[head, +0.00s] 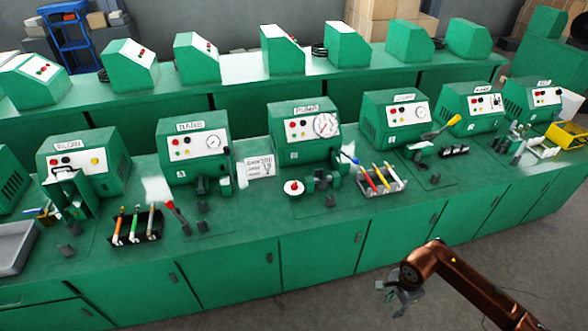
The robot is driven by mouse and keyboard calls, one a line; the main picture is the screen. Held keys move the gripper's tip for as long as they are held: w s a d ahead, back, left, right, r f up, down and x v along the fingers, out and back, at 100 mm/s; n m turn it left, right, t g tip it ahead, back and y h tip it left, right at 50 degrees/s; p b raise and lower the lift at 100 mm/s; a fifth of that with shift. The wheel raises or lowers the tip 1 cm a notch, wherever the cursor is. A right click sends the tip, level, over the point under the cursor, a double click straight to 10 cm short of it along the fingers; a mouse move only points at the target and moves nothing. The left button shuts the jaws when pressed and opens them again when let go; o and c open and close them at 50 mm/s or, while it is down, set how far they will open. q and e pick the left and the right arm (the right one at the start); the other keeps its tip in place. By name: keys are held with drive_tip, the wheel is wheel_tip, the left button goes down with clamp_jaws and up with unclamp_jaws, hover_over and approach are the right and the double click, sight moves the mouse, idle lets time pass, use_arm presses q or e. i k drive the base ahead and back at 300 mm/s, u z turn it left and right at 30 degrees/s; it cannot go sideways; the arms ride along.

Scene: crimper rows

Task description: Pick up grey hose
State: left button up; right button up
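I cannot make out a grey hose for certain in the head view. Small dark grey pieces lie on the green bench (235,235), but they are too small to identify. My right gripper (392,296) is at the lower right, in front of the bench cabinets and apart from them. Its grey fingers look spread, with nothing seen between them. My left gripper is out of the picture.
A row of green crimper machines (305,148) stands along the bench. A black tool tray (138,225), another tool tray (381,181) and a grey bin (12,247) sit near its front. A second machine row stands behind. Grey floor (350,300) is clear in front.

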sight(153, 207)
drive_tip(key=u, duration=0.4)
drive_tip(key=i, duration=1.35)
drive_tip(key=u, duration=1.8)
drive_tip(key=i, duration=0.8)
drive_tip(key=u, duration=0.7)
